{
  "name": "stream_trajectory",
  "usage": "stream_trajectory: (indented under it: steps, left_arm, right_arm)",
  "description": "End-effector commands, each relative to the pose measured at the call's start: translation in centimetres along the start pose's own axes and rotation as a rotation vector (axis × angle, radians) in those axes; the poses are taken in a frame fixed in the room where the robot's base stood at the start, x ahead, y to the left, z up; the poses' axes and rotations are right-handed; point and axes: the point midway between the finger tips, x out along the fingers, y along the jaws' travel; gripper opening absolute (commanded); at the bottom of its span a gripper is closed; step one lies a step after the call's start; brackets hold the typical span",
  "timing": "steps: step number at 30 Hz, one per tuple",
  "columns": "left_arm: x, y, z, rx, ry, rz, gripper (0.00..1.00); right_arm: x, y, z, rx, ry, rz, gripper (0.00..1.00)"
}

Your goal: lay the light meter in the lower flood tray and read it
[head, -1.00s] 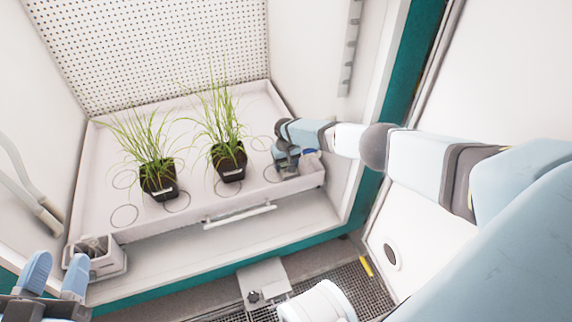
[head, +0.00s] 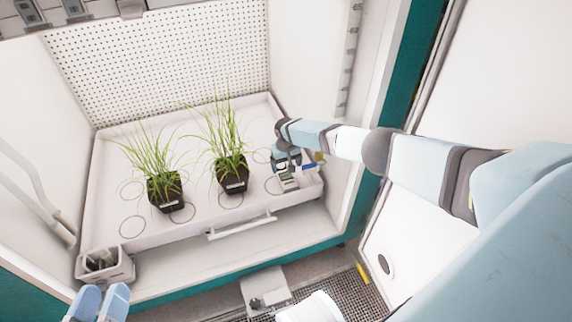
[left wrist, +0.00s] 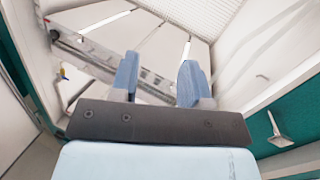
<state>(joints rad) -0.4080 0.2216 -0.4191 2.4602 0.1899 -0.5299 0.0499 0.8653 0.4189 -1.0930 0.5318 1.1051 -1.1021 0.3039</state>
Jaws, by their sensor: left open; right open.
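The lower flood tray (head: 203,225) is a wide white tray with ring marks on its floor. A small grey device with a pale display, which looks like the light meter (head: 289,183), lies at the tray's front right. Its reading is too small to make out. My right gripper (head: 287,170) is open just behind and above the meter; I cannot tell whether they touch. My left gripper (head: 98,301) is open and empty, low at the left front, outside the chamber. Its fingers also show in the left wrist view (left wrist: 157,82).
Two black pots of grass (head: 165,192) (head: 231,173) stand in the tray left of the meter. A small blue-and-white item (head: 310,168) sits right of my right gripper. A grey caddy (head: 104,266) is at the tray's front left corner. A white handle (head: 242,227) runs along the front.

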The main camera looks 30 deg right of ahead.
Motion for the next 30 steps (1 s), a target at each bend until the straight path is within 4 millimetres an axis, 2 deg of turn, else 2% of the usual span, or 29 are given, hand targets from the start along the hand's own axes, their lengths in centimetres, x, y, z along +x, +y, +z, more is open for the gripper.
stream_trajectory:
  steps: [1, 3, 10, 15, 30]
  left_arm:
    - [-0.3, 0.5, -1.3, -0.024, 0.005, -0.003, 0.43]
    - [-0.4, 0.6, -3.0, -0.015, 0.066, -0.009, 0.43]
    - [-0.9, 1.0, -6.1, -0.007, 0.187, -0.021, 0.43]
    - [-1.0, 1.0, -6.7, -0.003, 0.219, -0.023, 0.43]
    - [-1.0, 1.0, -6.7, -0.002, 0.221, -0.023, 0.43]
  right_arm:
    - [-1.7, 0.0, 0.0, 0.0, 0.0, 0.0, 0.87]
    - [-2.8, 0.0, 0.0, 0.0, 0.0, -0.001, 0.87]
    - [-4.8, 0.0, 0.0, 0.0, 0.0, -0.001, 0.87]
    - [-5.1, 0.0, 0.0, 0.0, 0.001, 0.0, 0.87]
    - [-5.1, 0.0, 0.0, 0.0, 0.001, 0.0, 0.87]
